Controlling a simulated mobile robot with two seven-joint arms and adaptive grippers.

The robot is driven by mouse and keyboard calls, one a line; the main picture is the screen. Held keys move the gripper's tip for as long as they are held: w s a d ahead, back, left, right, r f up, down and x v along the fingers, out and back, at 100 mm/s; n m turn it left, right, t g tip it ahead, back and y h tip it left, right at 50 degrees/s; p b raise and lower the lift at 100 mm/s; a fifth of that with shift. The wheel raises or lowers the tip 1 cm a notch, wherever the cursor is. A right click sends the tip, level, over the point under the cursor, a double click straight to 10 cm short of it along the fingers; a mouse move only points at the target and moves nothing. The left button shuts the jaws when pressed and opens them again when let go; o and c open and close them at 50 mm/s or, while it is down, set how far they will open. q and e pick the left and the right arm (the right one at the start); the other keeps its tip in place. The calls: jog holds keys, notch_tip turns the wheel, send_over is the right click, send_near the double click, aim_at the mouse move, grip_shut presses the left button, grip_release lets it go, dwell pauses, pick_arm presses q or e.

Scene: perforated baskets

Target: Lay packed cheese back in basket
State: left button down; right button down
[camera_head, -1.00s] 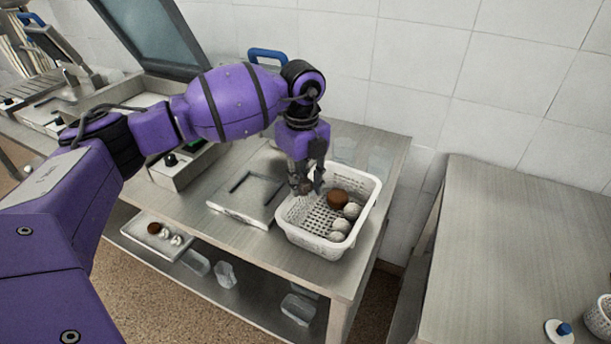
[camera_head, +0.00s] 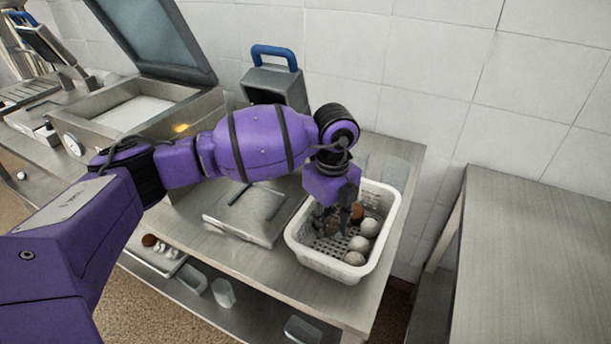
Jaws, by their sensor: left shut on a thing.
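My left gripper (camera_head: 336,220) points down inside the white perforated basket (camera_head: 322,263), low over its floor. It is shut on a brown piece of packed cheese (camera_head: 333,229), mostly hidden by the dark fingers. Another brown cheese (camera_head: 357,212) lies in the basket just behind and to the right of the fingers. Two pale round cheeses (camera_head: 369,228) and (camera_head: 358,244) lie along the basket's right side, and a third (camera_head: 354,258) lies near its front. I cannot tell whether the held piece touches the basket floor. My right gripper is out of view.
The basket stands on a steel table near its right end. A flat square scale-like plate (camera_head: 245,212) is left of it, and a box with a blue handle (camera_head: 274,57) stands behind. A lower shelf holds a tray and clear containers. Another counter (camera_head: 530,250) at right is bare.

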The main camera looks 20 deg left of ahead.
aim_at(328, 218)
pick_arm(q)
jog(key=shift+w+d, duration=0.1)
jog(key=shift+w, duration=0.05)
jog(key=shift+f, duration=0.2)
jog(key=c, duration=1.4)
grip_release()
jog(key=shift+c, duration=0.2)
notch_tip(328, 218, up, 13)
jog(key=shift+f, duration=0.2)
